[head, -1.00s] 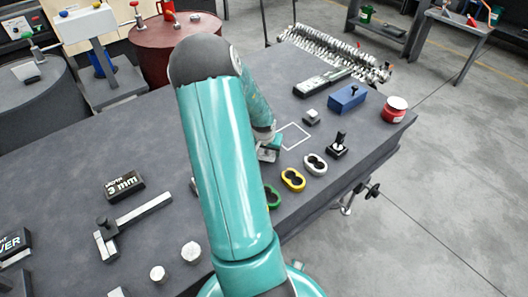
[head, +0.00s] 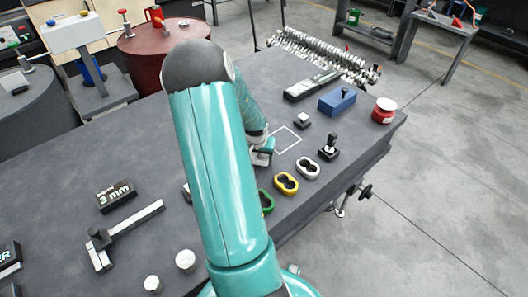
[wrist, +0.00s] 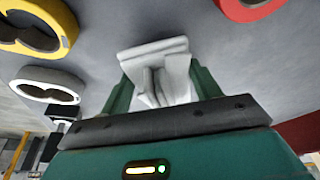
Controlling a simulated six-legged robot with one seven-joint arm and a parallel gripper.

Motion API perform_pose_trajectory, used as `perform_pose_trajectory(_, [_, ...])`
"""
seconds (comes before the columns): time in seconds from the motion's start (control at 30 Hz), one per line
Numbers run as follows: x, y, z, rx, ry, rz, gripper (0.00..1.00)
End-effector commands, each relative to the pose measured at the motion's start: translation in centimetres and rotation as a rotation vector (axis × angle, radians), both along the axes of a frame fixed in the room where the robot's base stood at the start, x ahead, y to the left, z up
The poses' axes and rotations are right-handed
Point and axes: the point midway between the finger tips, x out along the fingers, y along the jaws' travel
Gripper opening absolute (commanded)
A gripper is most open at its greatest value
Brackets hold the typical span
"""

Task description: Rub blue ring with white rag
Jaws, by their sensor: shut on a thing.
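My gripper (wrist: 155,85) is shut on a white rag (wrist: 160,70), which is folded and bunched between the green fingers in the wrist view. In the head view my gripper (head: 263,152) is low over the grey bench, beside the white square outline; the rag cannot be made out there. No blue ring can be made out in either view; my arm covers part of the bench. A yellow two-hole ring (wrist: 65,22), a white one (wrist: 45,83) and part of a red one (wrist: 248,8) show around the gripper, apart from the rag.
The bench (head: 150,150) also holds a green ring (head: 266,208), a black knobbed block (head: 328,153), a blue box (head: 338,103), a red-sided can (head: 384,112) and a 3 mm box (head: 115,195). A red barrel (head: 165,52) stands behind.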

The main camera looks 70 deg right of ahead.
Motion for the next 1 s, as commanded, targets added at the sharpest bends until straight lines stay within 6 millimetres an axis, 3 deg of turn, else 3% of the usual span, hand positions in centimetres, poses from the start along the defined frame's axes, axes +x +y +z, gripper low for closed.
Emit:
perform_pose_trajectory(0.57, [1.6, 2.9, -0.2, -0.001, -0.001, 0.001, 0.26])
perform_pose_trajectory(1.0, [1.7, 3.0, 0.6, -0.004, -0.002, 0.002, 0.26])
